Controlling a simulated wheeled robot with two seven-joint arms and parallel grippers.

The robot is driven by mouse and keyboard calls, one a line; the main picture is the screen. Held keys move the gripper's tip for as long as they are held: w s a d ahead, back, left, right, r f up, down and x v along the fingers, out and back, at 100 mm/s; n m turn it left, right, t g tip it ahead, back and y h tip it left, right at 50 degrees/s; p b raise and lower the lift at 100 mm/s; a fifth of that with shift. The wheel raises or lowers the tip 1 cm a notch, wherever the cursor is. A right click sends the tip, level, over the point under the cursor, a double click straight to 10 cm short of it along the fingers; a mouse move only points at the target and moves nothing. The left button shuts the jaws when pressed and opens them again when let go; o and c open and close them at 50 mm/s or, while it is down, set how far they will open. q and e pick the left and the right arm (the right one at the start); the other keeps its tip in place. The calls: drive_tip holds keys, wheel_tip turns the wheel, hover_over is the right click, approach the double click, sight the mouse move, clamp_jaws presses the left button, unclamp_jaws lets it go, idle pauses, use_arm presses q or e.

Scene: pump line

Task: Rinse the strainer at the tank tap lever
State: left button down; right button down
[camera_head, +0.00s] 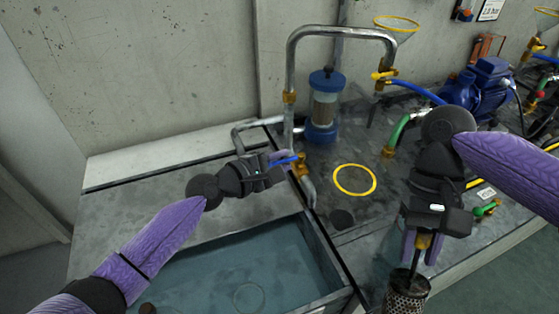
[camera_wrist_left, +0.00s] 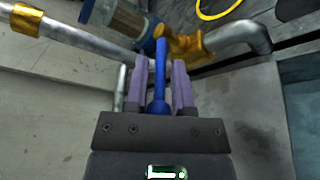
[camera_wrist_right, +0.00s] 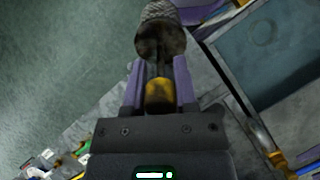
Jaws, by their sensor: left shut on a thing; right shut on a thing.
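My left gripper (camera_head: 275,158) is shut on the blue tap lever (camera_head: 285,160) of the brass tank tap (camera_head: 302,166). In the left wrist view the lever (camera_wrist_left: 160,75) stands between the two purple fingers, and the brass tap (camera_wrist_left: 185,45) lies just beyond. My right gripper (camera_head: 421,242) is shut on the strainer's brass part (camera_head: 424,241). The strainer's dark perforated cylinder (camera_head: 406,293) hangs below it at the bottom of the head view, right of the tank (camera_head: 345,292). In the right wrist view the strainer (camera_wrist_right: 160,35) extends beyond the fingers.
The tank holds bluish water. A yellow ring (camera_head: 354,179) is marked on the grey bench between the grippers. A clear blue-capped filter (camera_head: 325,104), a blue pump (camera_head: 485,88) and metal pipes (camera_head: 292,60) stand behind. A green valve handle (camera_head: 486,208) is at the right.

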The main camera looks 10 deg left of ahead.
idle(0.9)
use_arm(q)
drive_tip(key=shift+r+p, duration=0.1)
drive_tip(key=shift+p, duration=0.2)
use_arm(e)
drive_tip(key=shift+r, duration=0.4)
use_arm(q)
drive_tip(key=n+y+p, duration=0.1)
drive_tip(key=p, duration=0.1)
drive_tip(key=t+y+p, duration=0.1)
drive_tip(key=p, duration=0.1)
drive_tip(key=s+n+y+p, duration=0.1)
drive_tip(key=p, duration=0.1)
drive_tip(key=shift+d+r+n+t+p, duration=0.3)
drive_tip(key=shift+d+t+p, duration=0.05)
drive_tip(key=shift+d+t, duration=0.05)
use_arm(e)
wheel_tip(320, 180, up, 8)
drive_tip(key=shift+s+f, duration=0.1)
drive_tip(key=shift+f, duration=0.1)
use_arm(q)
drive_tip(key=shift+d+f+n+y+p, duration=0.1)
drive_tip(key=shift+f+n+y+p, duration=0.2)
drive_tip(key=shift+n+y+p, duration=0.15)
use_arm(e)
drive_tip(key=shift+r, duration=0.4)
use_arm(q)
drive_tip(key=shift+f, duration=0.15)
use_arm(e)
drive_tip(key=shift+f, duration=0.1)
